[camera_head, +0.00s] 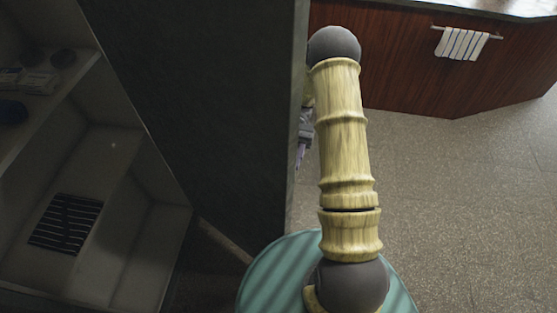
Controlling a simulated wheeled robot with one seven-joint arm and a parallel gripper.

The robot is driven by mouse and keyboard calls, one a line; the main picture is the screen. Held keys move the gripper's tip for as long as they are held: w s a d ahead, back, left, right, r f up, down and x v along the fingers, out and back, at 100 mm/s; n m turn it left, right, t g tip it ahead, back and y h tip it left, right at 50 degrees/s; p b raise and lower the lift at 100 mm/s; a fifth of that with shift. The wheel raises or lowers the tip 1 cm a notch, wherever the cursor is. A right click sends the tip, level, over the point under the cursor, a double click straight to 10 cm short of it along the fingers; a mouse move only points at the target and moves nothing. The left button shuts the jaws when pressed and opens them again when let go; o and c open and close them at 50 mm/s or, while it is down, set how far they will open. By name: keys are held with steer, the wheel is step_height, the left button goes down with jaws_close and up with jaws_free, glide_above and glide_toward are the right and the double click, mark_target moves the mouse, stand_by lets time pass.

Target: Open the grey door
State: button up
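The grey door (215,100) is a large dark panel in the left middle of the head view. It stands swung away from the light interior (100,165) on the left, so the inside is exposed. My arm reaches up along the right side of the door's edge. A small part of my gripper (304,132) shows between the arm and the door's edge. Its fingertips are hidden, so I cannot tell if it is open or shut, or whether it touches the door. No handle is visible.
Inside on the left are a shelf (38,110) with several dim items and a dark slatted vent (66,222). A wooden counter (400,60) with a striped towel (462,43) stands at the back right. The speckled floor (470,190) on the right is clear.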

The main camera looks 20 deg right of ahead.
steer(key=shift+w+r, duration=0.1)
steer(key=shift+w, duration=0.15)
steer(key=o, duration=1.3)
steer(key=shift+a, duration=0.15)
steer(key=shift+o, duration=0.2)
steer(key=shift+d, duration=0.25)
steer(key=shift+s, duration=0.15)
